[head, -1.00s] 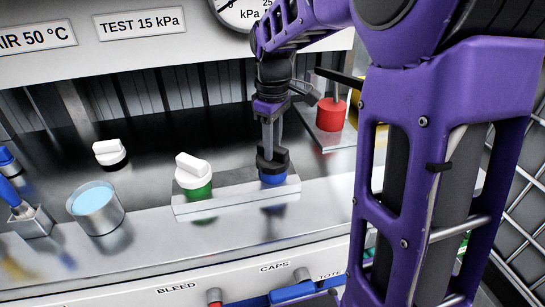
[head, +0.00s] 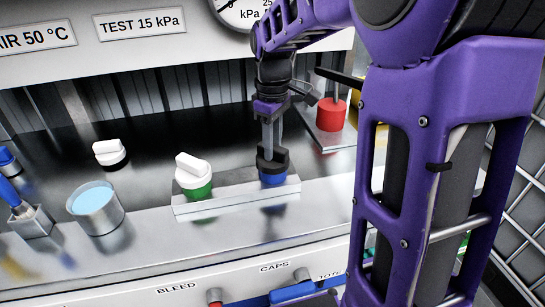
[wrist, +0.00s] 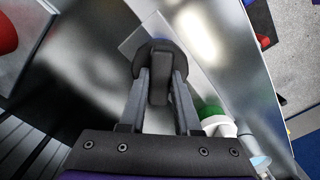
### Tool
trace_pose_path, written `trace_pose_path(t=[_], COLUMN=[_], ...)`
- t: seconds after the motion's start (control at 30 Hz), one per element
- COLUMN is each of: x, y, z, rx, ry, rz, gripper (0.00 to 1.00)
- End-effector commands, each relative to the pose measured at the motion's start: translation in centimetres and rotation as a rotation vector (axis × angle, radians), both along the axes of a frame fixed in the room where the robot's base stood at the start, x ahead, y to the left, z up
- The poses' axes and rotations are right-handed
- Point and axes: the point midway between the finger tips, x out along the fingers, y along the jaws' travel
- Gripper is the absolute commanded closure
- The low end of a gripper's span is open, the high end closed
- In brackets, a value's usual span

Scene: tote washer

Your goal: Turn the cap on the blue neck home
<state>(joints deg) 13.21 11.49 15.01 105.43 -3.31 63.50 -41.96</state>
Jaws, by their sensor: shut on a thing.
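The blue neck (head: 272,179) stands at the right end of a metal block (head: 236,196). In the wrist view my gripper (wrist: 160,88) is shut on the cap's raised grip bar (wrist: 158,75). The cap's thread and underside are hidden.
A green neck (head: 200,192) with a white cap (head: 193,172) stands on the block's left end. A loose white-and-black cap (head: 110,153), a cup of blue liquid (head: 96,205) and a brush in a holder (head: 30,218) lie left. A red cylinder (head: 331,114) stands behind right.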

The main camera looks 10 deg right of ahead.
Motion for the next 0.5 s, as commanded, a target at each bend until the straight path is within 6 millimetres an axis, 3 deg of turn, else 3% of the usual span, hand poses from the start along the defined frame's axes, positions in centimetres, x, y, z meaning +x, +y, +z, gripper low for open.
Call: trace_pose_path(t=[0.17,0.5], x=[0.00,0.00], y=[0.08,0.07], z=[0.14,0.15], rx=[0.000,0.000], ry=[0.000,0.000], rz=[-0.123,-0.604], gripper=[1.00,1.00])
